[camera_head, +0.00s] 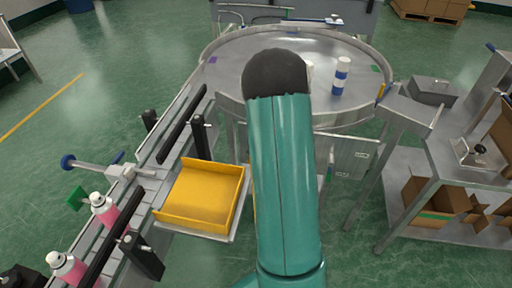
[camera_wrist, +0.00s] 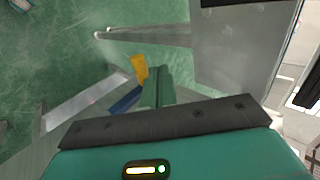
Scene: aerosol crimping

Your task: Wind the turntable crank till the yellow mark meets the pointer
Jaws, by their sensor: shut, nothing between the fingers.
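The turntable (camera_head: 225,62) is a round grey metal table at the top centre of the head view. Coloured marks sit near its rim: purple at left, blue at the back, green at right. A small upright yellow piece (camera_head: 380,92) stands at its right rim; I cannot tell whether it is the mark or the pointer. I cannot make out the crank; my arm covers the table's front. My gripper (camera_wrist: 160,73) shows in the wrist view as narrow green fingers, shut and empty. A yellow piece (camera_wrist: 139,68) and a blue piece (camera_wrist: 125,101) appear beside it.
A blue-and-white can (camera_head: 341,76) stands on the turntable. A conveyor (camera_head: 170,160) with pink cans runs at left, beside a yellow tray (camera_head: 203,196). A metal bench (camera_head: 462,172) with cardboard boxes is at right. Open green floor lies at far left.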

